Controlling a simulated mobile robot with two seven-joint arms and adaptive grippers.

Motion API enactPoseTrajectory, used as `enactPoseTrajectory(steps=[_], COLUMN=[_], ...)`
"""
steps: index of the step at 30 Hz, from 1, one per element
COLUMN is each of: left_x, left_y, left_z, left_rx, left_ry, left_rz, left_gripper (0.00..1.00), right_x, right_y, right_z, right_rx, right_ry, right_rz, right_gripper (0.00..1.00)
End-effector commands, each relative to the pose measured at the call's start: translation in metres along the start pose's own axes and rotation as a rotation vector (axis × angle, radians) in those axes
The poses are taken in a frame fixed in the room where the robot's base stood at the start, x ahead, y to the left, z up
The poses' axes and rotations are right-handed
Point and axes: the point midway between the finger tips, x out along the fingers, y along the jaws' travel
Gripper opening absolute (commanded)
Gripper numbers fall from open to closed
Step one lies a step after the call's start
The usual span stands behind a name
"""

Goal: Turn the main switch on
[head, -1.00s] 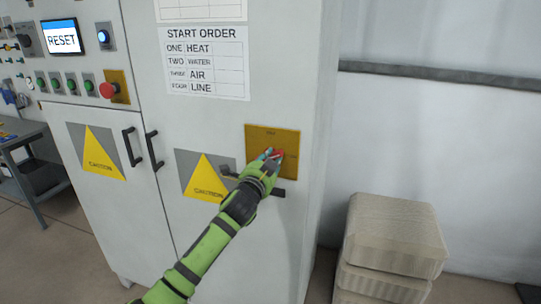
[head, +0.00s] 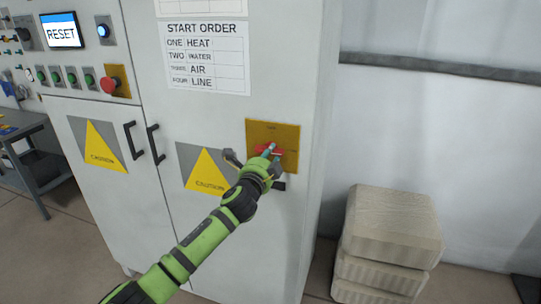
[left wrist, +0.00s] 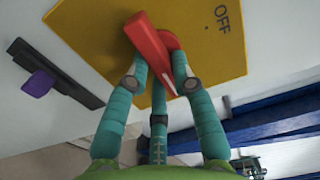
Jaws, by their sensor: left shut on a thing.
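The main switch is a red handle (head: 264,150) on a yellow plate (head: 289,133) on the grey cabinet's right door. In the left wrist view the red handle (left wrist: 149,48) lies slanted across the yellow plate (left wrist: 95,32), with the word OFF (left wrist: 223,18) to its right. My left gripper (head: 270,158) is at the plate. In the left wrist view its teal fingers (left wrist: 158,82) are on both sides of the handle, shut on it. The gripper hides part of the handle in the head view. My right gripper is not in view.
A black bar (left wrist: 58,72) with a purple part sits beside the plate. A CAUTION sign (head: 205,172) and door handles (head: 154,142) are to the left. Stacked beige blocks (head: 390,230) stand on the floor at right. A start order sheet (head: 205,58) hangs above.

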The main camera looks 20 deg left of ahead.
Motion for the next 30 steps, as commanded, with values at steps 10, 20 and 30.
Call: enactPoseTrajectory(steps=[10, 20, 30], left_x=[0.000, -0.001, -0.039], left_y=[-0.002, -0.001, 0.000], left_z=[0.002, 0.001, 0.001], left_rx=[0.007, 0.003, 0.004], left_ry=[-0.003, -0.001, 0.000], left_rz=[-0.004, -0.002, -0.001], left_gripper=[0.49, 0.49, 0.49], right_x=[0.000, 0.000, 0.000], right_y=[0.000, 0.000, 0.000], right_z=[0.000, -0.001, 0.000], right_rx=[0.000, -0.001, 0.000], right_ry=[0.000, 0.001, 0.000], right_rz=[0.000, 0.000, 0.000], right_gripper=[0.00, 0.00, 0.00])
